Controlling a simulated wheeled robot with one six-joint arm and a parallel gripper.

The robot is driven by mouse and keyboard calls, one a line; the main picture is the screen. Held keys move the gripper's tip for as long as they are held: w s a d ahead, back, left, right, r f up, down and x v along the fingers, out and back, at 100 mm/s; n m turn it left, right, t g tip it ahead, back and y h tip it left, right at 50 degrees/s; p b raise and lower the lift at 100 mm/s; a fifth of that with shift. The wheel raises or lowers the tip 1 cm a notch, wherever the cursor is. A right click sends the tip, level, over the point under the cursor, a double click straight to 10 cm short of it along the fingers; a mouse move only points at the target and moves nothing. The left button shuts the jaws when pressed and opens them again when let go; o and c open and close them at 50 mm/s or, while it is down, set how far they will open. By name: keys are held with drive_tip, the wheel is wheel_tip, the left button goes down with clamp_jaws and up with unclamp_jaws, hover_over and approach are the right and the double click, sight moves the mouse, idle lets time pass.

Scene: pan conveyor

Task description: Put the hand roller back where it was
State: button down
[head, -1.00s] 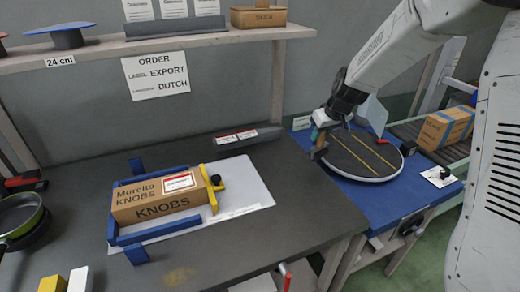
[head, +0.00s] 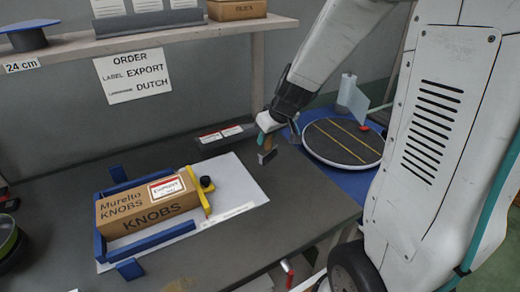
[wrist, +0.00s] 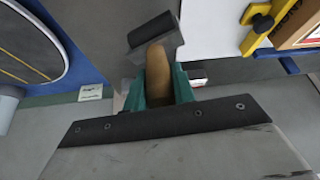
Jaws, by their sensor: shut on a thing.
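My gripper (head: 269,132) is shut on the hand roller (head: 266,157) and holds it above the dark bench, left of the round turntable. In the wrist view the roller's tan handle (wrist: 157,66) sits between my teal fingers, with its dark grey roller end pointing away. Part of the handle is hidden by the fingers. I cannot tell how high the roller is above the bench.
The bench (head: 180,160) carries a Murello knobs carton (head: 140,215) in a blue frame with a yellow clamp (head: 200,190) on a white sheet. The turntable (head: 345,142) stands right on a blue table. Small labelled strips (head: 222,133) lie at the back. Bare bench lies around the roller.

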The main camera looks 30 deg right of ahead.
sight(272, 148)
drive_tip(key=s, duration=0.1)
drive_tip(key=s+d, duration=0.1)
drive_tip(key=shift+s+d+f, duration=0.1)
drive_tip(key=shift+s+f, duration=0.05)
drive_tip(key=shift+s, duration=0.25)
drive_tip(key=shift+w+d+f, duration=0.75)
drive_tip(key=shift+w+f, duration=0.1)
drive_tip(key=shift+w, duration=1.6)
drive_tip(key=shift+w+d+f, duration=0.8)
drive_tip(key=shift+w, duration=1.65)
drive_tip(key=shift+w+d+f, duration=0.75)
drive_tip(key=shift+w+f, duration=0.1)
drive_tip(key=shift+w, duration=1.6)
drive_tip(key=shift+f, duration=0.15)
drive_tip(key=c, duration=1.1)
unclamp_jaws()
drive_tip(key=shift+c, duration=0.2)
